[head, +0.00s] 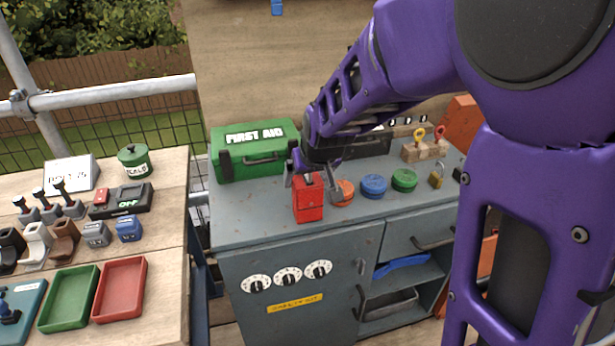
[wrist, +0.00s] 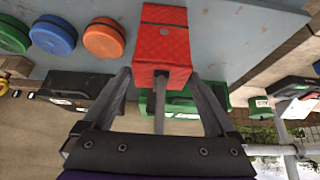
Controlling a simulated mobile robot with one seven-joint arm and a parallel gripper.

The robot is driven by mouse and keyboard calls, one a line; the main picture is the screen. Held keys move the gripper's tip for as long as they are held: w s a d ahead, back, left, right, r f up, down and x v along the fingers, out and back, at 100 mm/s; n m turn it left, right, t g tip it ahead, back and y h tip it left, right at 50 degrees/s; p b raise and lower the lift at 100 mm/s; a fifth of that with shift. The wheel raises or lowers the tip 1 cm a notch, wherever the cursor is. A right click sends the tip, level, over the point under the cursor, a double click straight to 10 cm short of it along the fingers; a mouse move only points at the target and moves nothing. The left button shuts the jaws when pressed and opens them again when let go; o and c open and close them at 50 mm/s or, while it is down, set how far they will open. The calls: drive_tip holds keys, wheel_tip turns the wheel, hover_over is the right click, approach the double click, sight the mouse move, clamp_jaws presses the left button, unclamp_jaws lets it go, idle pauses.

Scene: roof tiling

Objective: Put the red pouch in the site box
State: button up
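The red pouch (head: 308,207) stands upright on the grey cabinet top near its front edge; it also shows in the wrist view (wrist: 163,45). My gripper (head: 315,183) is over it, pointing down, with fingers spread to either side of the pouch. In the head view a gap shows between the right finger and the pouch. In the wrist view the fingertips are close beside the pouch, and contact is unclear. I see no readable "site box" label. A dark case (head: 372,146) stands behind my arm, partly hidden; it also shows in the wrist view (wrist: 85,86).
A green first aid box (head: 232,165) stands behind left. Orange (head: 346,190), blue (head: 374,184) and green (head: 404,178) round discs lie right of the pouch. A wooden block with keys (head: 425,150) and a padlock (head: 436,178) are farther right. A wooden table with trays (head: 120,288) is left.

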clamp_jaws()
drive_tip(key=shift+r, duration=0.1)
idle(0.3)
